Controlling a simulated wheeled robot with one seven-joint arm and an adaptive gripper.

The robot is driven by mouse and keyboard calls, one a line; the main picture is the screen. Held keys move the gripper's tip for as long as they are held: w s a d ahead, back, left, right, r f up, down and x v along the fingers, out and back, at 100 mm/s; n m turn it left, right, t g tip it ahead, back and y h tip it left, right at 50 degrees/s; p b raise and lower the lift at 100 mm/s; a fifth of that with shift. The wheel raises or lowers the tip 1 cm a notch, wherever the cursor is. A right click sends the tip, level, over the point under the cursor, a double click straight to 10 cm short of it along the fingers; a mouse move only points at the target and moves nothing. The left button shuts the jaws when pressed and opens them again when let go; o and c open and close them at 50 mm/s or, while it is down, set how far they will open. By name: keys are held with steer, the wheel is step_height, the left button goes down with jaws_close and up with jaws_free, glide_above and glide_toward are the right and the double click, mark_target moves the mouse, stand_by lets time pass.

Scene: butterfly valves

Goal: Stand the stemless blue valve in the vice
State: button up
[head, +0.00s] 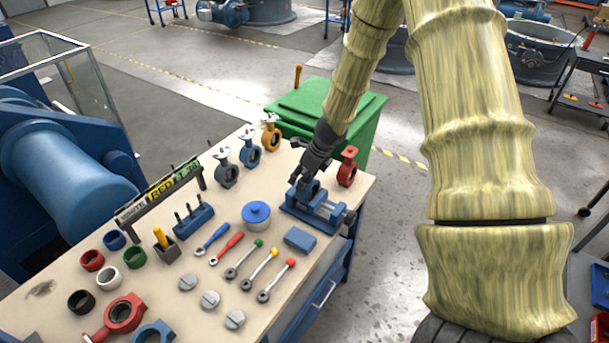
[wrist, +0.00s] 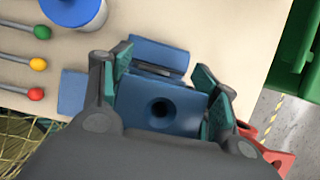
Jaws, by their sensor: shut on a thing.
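My gripper (head: 305,180) points down over the blue vice (head: 325,212) at the table's right end. In the wrist view my gripper (wrist: 163,80), with green finger pads, is shut on a blue block-shaped part with a dark round hole and no stem in it, which I take as the stemless blue valve (wrist: 185,112). A blue bar of the vice (wrist: 158,55) shows just beyond it. In the head view my fingers and the vice largely hide the valve. I cannot tell whether it rests on the vice's bed or hangs just above it.
A red valve (head: 347,170) stands close right of the vice. Grey (head: 226,172), blue (head: 250,152) and orange (head: 270,136) valves stand along the back edge. A blue block (head: 300,239), a blue-lidded pot (head: 256,215) and wrenches lie nearer. A green bin (head: 360,110) stands behind the table.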

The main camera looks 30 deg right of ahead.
steer(key=shift+w+r, duration=0.1)
stand_by(0.3)
steer(key=o, duration=1.7)
steer(key=shift+a, duration=0.1)
steer(key=v, duration=1.2)
